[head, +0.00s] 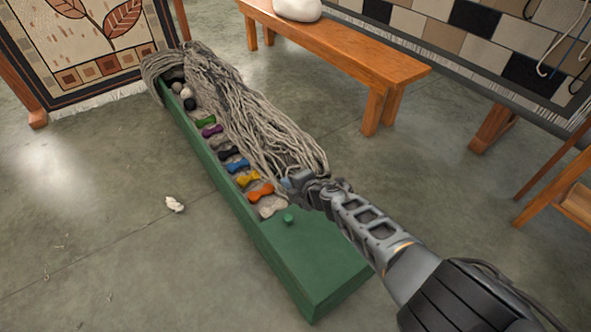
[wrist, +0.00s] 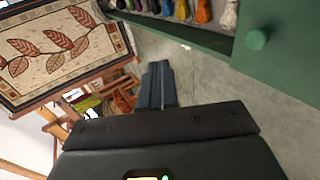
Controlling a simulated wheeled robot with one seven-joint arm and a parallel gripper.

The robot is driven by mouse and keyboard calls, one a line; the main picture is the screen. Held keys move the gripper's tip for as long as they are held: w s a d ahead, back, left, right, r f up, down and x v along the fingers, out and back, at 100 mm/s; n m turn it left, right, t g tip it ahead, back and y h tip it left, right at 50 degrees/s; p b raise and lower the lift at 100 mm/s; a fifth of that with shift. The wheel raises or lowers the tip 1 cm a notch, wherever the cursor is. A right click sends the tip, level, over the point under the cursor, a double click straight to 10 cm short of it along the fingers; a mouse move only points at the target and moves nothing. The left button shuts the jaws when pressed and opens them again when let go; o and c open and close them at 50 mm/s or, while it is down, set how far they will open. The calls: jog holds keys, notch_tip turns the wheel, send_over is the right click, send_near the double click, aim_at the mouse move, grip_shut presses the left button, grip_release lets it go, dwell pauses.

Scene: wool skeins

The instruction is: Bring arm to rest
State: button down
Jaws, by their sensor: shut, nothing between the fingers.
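My arm (head: 385,238) reaches in from the lower right in the head view. My gripper (head: 287,181) is over the near part of the long green box, close to the grey yarn. In the wrist view, my gripper (wrist: 158,84) shows with its fingers together and nothing between them. Floor shows past the fingertips there. Whether the gripper touches the yarn or box cannot be told.
The green box (head: 310,262) holds several coloured skeins (head: 247,180) and grey yarn (head: 240,110) draped along its right side. A wooden bench (head: 340,50) stands behind. A white scrap (head: 174,204) lies on the floor. The floor at left is mostly clear.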

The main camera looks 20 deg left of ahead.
jog(key=s+a+f+m+y+p, duration=0.1)
jog(key=s+a+m, duration=0.15)
jog(key=s, duration=0.55)
jog(key=s+a+f+m+y+p, duration=0.1)
jog(key=s+a+f+m+y, duration=0.15)
jog(key=s, duration=0.65)
jog(key=s+d+r+m+t+p, duration=0.25)
jog(key=s+d+r+m, duration=0.2)
jog(key=s+m, duration=0.4)
jog(key=s+d+r+m+t+h+p, duration=0.1)
jog(key=s+d+r+m+t+h, duration=0.2)
jog(key=s+d+r, duration=0.4)
jog(key=s+d+r+m+t+h+p, duration=0.1)
jog(key=s+d+r+m+h+p, duration=0.25)
jog(key=d, duration=0.65)
jog(key=s+d+r+m+t+h, duration=0.2)
jog(key=s+d+r+m, duration=0.35)
jog(key=s+d, duration=0.2)
jog(key=s+d+r+m+h+p, duration=0.1)
jog(key=s+d+r+h, duration=0.1)
jog(key=s+d+r, duration=0.2)
jog(key=s+d+r+m+h+p, duration=0.1)
jog(key=s+d+r, duration=0.3)
jog(key=d+r, duration=0.6)
notch_tip(320, 180, up, 5)
jog(key=shift+d+r+m+h, duration=0.1)
jog(key=shift+d+m+h, duration=0.15)
jog(key=shift+m+h, duration=0.5)
jog(key=shift+s, duration=0.1)
